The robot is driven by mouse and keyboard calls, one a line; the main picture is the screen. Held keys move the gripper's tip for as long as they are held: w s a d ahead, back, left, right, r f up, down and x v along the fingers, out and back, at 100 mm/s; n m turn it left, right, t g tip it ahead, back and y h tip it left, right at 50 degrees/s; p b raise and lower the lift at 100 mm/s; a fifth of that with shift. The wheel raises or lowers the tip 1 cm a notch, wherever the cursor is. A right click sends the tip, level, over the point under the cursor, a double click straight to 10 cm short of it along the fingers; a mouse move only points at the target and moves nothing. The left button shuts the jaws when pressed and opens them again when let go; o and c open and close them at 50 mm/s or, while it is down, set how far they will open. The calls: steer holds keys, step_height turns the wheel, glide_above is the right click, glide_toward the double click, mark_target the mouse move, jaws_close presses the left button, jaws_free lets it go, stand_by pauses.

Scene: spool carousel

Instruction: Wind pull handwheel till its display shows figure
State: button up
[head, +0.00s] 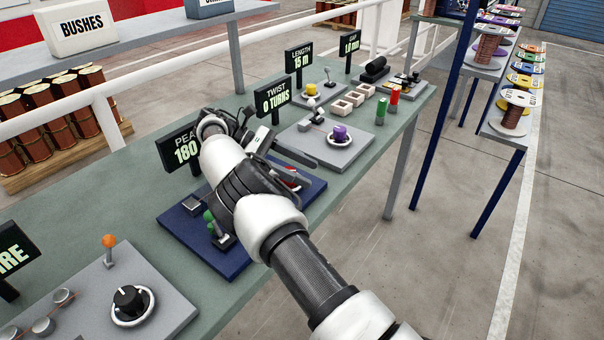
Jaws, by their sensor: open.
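A blue baseplate (175,222) on the green bench carries the station behind my arm. Its display (180,149) reads "PEA…" and "180…", with the right part hidden by my wrist. A red part (291,181) shows at the plate's right side, mostly covered; I cannot tell whether it is the pull handwheel. My gripper (283,165) is over that right side, open, partly hidden by my own arm. I cannot tell whether its fingers touch anything.
A green-knobbed lever (211,221) stands on the same plate. To the right is a grey plate with a purple knob (340,134) and a "TWIST 0 TURNS" display (273,96). At lower left is a black dial (130,301) and an orange-knobbed lever (109,242).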

step_height(320, 180, up, 7)
steer(key=p, duration=0.4)
steer(key=shift+r, duration=0.15)
steer(key=shift+d, duration=0.1)
steer(key=a+r+m+t+y+b, duration=0.2)
steer(key=a+r+m+t+y, duration=0.15)
steer(key=r+m+y, duration=0.85)
steer(key=f+m, duration=0.1)
steer(key=f, duration=0.5)
steer(key=f+m+b, duration=0.1)
steer(key=f, duration=0.6)
steer(key=w+f+m+y+b, duration=0.1)
steer(key=f, duration=0.5)
steer(key=shift+f, duration=0.3)
